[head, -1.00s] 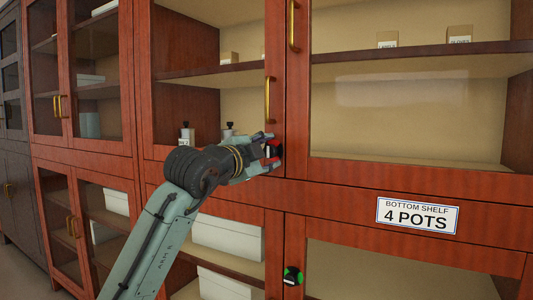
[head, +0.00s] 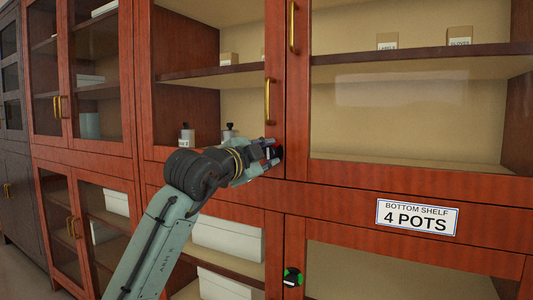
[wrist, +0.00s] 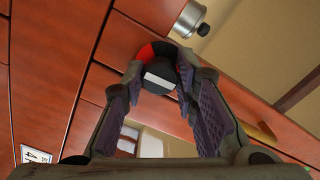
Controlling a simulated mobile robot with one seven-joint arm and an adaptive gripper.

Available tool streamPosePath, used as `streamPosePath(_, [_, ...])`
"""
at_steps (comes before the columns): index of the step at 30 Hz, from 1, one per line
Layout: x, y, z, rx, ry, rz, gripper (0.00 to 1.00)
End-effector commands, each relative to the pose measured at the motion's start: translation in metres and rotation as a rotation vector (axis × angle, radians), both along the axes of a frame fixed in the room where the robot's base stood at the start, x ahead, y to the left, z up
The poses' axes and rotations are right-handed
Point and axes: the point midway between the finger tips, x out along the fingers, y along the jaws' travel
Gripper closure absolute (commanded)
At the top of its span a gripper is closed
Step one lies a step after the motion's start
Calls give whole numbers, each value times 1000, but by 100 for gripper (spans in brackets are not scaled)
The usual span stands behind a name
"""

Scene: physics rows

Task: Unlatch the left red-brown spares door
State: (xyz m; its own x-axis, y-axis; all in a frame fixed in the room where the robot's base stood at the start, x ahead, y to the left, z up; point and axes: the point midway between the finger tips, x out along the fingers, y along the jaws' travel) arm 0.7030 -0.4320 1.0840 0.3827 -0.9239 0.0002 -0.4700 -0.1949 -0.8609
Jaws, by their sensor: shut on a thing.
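The left red-brown spares door (head: 275,45) is glazed and closed, with a brass handle (head: 268,100) on its right stile. Its round black latch knob (head: 279,153) is low on that stile, mostly hidden by my fingers in the head view. In the wrist view the knob (wrist: 160,76) shows a white bar and a red patch at its upper left. My gripper (head: 270,152) is shut on the knob, with one finger on each side of it in the wrist view (wrist: 160,84).
A second black knob with green marks (head: 292,276) is on the lower door. A "BOTTOM SHELF 4 POTS" sign (head: 418,216) is on the rail at right. Small bottles (head: 186,136) and boxes (head: 388,41) stand on shelves behind glass. The right door has its own brass handle (head: 293,25).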

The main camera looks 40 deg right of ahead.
Motion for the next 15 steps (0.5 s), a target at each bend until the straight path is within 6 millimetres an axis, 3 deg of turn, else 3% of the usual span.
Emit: streamPosePath(15, [-1, -1, 3, -163, 396, -2, 100])
